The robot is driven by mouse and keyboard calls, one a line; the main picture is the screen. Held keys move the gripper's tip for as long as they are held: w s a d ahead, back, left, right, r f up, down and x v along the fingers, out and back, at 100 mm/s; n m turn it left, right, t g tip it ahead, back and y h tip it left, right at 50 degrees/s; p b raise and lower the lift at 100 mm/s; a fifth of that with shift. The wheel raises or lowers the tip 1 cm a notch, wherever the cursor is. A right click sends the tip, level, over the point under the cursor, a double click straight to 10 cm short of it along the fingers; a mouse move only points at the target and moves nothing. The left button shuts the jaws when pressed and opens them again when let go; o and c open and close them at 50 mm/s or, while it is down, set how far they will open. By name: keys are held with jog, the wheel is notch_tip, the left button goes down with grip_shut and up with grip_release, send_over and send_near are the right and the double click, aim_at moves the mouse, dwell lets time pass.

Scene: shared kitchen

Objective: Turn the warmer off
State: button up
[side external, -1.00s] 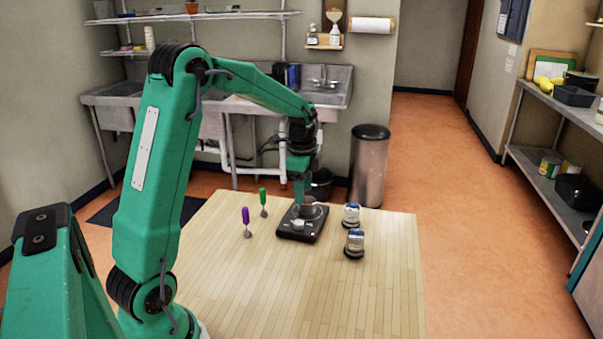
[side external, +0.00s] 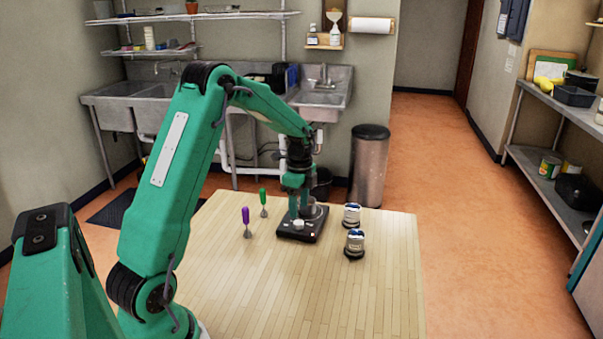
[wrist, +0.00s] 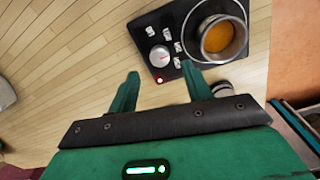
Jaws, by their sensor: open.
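The warmer (side external: 304,236) is a flat black plate on the wooden table, also seen in the wrist view (wrist: 187,22). A round silver knob (wrist: 159,56) sits on its panel, with several small pale marks around it and a red lit lamp (wrist: 159,80) beside it. A metal pot (wrist: 220,40) with orange-brown contents stands on its hot plate. My gripper (wrist: 161,75) is open and empty, its two green fingers apart, with the knob and lamp showing beyond and between the fingertips. In the side view my gripper (side external: 299,214) is low over the warmer; contact is unclear.
Two jars with blue and white tops (side external: 352,215) (side external: 354,243) stand right of the warmer. A purple-handled tool (side external: 246,221) and a green-handled tool (side external: 263,202) stand upright to its left. The table's front (side external: 320,300) is clear.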

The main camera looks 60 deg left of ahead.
aim_at(299, 222)
jog(key=shift+f, duration=2.6)
jog(key=c, duration=1)
jog(key=shift+o, duration=0.2)
